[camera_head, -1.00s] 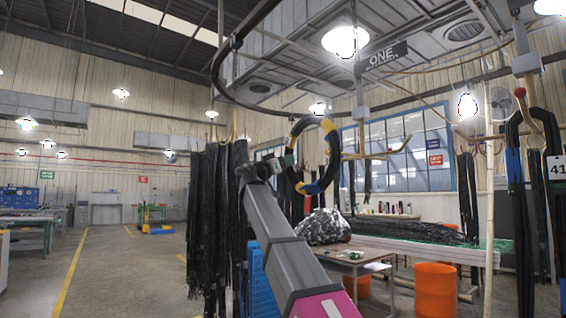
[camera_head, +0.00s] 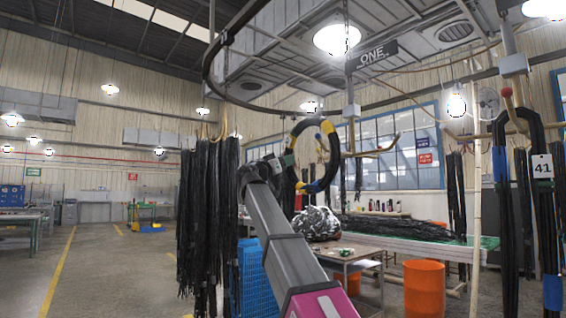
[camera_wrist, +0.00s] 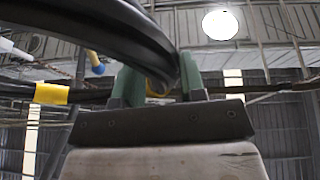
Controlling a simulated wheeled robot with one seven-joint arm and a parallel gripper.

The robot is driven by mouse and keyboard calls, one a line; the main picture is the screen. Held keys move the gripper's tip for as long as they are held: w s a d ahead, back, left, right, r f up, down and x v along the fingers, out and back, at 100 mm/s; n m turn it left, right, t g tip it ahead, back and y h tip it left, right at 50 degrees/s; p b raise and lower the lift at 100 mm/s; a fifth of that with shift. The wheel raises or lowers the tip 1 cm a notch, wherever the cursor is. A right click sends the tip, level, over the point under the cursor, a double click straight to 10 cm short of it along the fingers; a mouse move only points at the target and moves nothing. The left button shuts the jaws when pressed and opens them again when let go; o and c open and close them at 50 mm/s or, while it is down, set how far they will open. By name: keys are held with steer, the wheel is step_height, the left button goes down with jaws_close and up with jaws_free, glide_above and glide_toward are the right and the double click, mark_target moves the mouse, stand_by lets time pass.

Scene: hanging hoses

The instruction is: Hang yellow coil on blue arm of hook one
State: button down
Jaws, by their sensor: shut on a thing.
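My gripper (camera_head: 284,163) is shut on the yellow coil (camera_head: 334,160), a black hose ring with yellow and blue bands, held up at its left side. In the wrist view the black hose (camera_wrist: 110,30) runs between the green fingers (camera_wrist: 160,85), with a yellow band (camera_wrist: 50,94) at left. Hook one (camera_head: 351,112) hangs under the ONE sign (camera_head: 376,55), behind and right of the coil; its right arm has a yellow tip (camera_head: 395,139). A small blue ball tip (camera_wrist: 98,69) shows past the hose in the wrist view. I cannot tell whether it is inside the ring.
Black hose bundles (camera_head: 208,215) hang close left of my arm. Another hook with black hoses and a 41 tag (camera_head: 542,167) is at right. Below are a small table (camera_head: 350,258), a silver bundle (camera_head: 316,224) and orange bins (camera_head: 424,288). The floor at left is open.

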steer(key=w+d+f, duration=0.6)
steer(key=d, duration=0.3)
steer(key=shift+w+d, duration=0.2)
steer(key=shift+w, duration=0.1)
stand_by(2.4)
steer(key=shift+f, duration=0.1)
stand_by(0.6)
